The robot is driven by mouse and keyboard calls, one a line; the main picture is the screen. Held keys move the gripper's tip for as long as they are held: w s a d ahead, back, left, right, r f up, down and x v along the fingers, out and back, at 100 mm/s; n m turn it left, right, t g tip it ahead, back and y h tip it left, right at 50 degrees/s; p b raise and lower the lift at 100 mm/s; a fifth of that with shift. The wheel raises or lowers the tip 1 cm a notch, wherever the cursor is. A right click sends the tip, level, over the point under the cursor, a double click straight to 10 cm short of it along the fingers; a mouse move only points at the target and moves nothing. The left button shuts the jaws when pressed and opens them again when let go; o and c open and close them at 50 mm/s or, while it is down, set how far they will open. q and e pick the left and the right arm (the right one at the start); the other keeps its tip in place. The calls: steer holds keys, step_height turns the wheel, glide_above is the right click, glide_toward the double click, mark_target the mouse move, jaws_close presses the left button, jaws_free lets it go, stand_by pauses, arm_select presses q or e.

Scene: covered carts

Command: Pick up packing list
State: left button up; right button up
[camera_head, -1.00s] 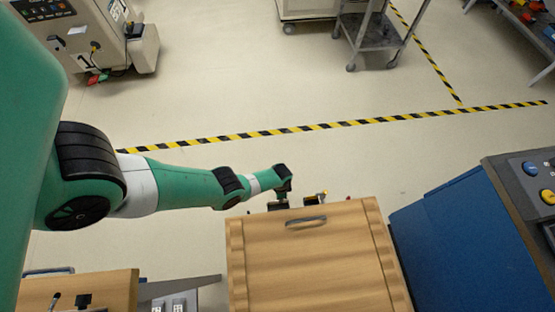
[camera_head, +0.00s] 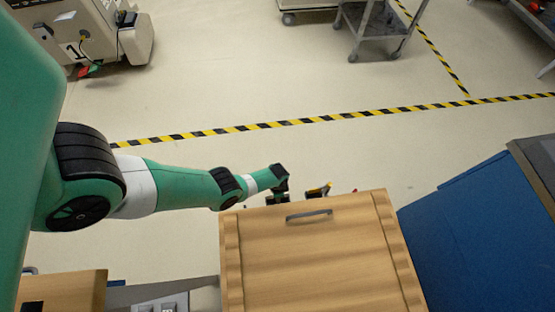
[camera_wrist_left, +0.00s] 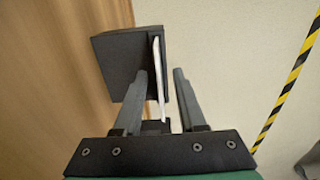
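The packing list (camera_wrist_left: 158,75) shows in the left wrist view as a thin white sheet, seen nearly edge-on. It stands against a dark holder box (camera_wrist_left: 122,62) on the side of the wooden cart (camera_wrist_left: 68,85). My left gripper (camera_wrist_left: 162,78) is open, with one finger on each side of the sheet and a gap on the right. In the head view my left gripper (camera_head: 279,199) is at the far edge of the covered wooden cart (camera_head: 318,260), largely hidden behind it. The packing list cannot be made out there. My right gripper is not in view.
The wooden cover has a dark handle (camera_head: 309,215). A blue cabinet (camera_head: 465,235) stands close on the right, another wooden cart (camera_head: 65,290) at lower left. A grey metal cart (camera_head: 375,25) stands far back. The floor beyond is clear, crossed by striped tape (camera_head: 300,122).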

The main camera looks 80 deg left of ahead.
arm_select(q)
jaws_close()
steer(key=shift+r, duration=0.1)
step_height(320, 180, up, 10)
steer(key=p, duration=1)
